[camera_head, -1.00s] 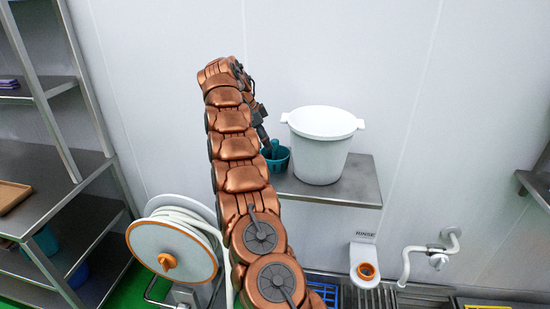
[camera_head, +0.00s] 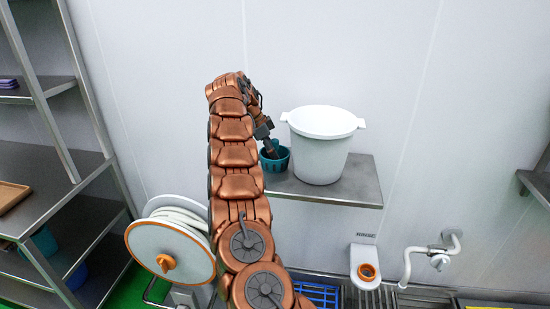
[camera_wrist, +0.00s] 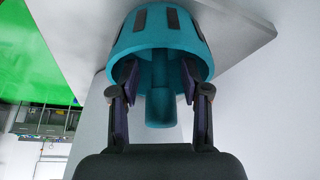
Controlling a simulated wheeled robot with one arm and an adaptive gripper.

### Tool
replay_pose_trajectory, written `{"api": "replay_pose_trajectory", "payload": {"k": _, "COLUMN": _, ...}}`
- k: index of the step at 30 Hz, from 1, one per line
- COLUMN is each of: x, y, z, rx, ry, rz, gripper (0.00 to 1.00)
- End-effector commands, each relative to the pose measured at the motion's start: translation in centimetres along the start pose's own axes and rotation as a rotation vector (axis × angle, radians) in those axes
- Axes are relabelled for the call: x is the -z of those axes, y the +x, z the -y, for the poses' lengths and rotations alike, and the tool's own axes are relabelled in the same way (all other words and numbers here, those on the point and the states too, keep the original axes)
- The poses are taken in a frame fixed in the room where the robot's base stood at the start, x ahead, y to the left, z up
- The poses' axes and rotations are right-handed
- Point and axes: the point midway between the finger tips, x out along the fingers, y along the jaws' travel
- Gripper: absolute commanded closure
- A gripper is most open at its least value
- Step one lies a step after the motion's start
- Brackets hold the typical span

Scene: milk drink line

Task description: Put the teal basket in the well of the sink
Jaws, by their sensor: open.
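The teal basket (camera_head: 284,162) stands on a steel wall shelf (camera_head: 345,184), just left of a white tub. My gripper (camera_head: 269,149) reaches down to it from above, and my arm hides part of its left side. In the wrist view the basket (camera_wrist: 160,35) has a slotted side wall and a thick upright handle (camera_wrist: 160,105) in its middle. My gripper (camera_wrist: 160,80) is open, with one finger on each side of the handle and a gap to it on both sides. The sink's well is not clearly in view.
The white tub (camera_head: 319,150) with side lugs stands close to the basket. Below are a blue rack (camera_head: 319,294), slatted metal (camera_head: 370,299), a white holder with an orange ring (camera_head: 366,270) and a white pipe (camera_head: 405,262). A hose reel (camera_head: 170,252) stands left.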

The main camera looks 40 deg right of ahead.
Motion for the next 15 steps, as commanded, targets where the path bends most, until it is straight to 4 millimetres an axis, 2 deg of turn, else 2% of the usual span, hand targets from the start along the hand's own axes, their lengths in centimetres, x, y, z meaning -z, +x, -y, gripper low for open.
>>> {"api": "replay_pose_trajectory", "payload": {"k": 9, "x": 0.0, "y": 2.2, "z": 0.0, "rx": -0.002, "ry": -0.001, "rz": 0.000, "gripper": 0.53}}
{"api": "replay_pose_trajectory", "payload": {"k": 15, "x": -0.1, "y": 2.7, "z": 0.1, "rx": 0.002, "ry": 0.000, "rz": 0.000, "gripper": 0.53}}
